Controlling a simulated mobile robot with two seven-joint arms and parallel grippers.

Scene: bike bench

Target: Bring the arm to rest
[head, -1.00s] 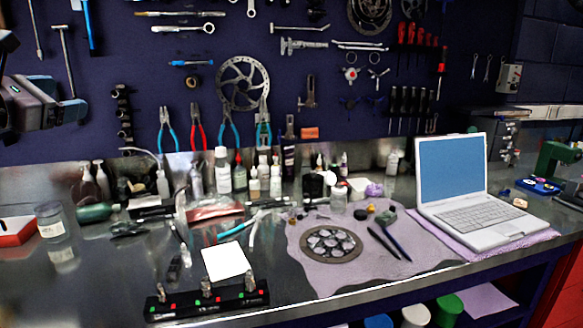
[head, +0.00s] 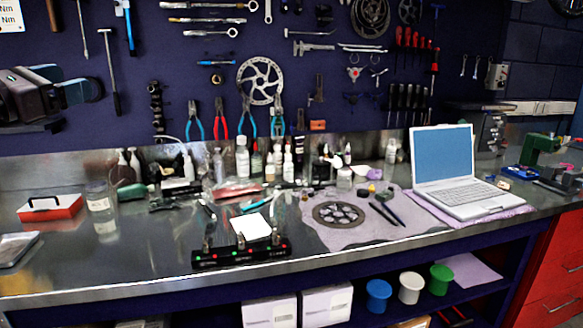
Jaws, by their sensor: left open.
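My left gripper (head: 70,84) is at the upper left of the head view, a dark shape entering from the left edge. It is open, with nothing visible between its fingers. It hangs in the air in front of the dark tool wall, above the left part of the metal bench (head: 130,262), and touches nothing that I can see. The rest of its arm is outside the picture. My right gripper does not show.
A red toolbox (head: 62,212) and a jar (head: 99,203) stand on the bench at the left. A black strip with lights (head: 215,258) lies near the front edge. An open laptop (head: 443,165) stands at the right. Bottles (head: 242,158) line the back.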

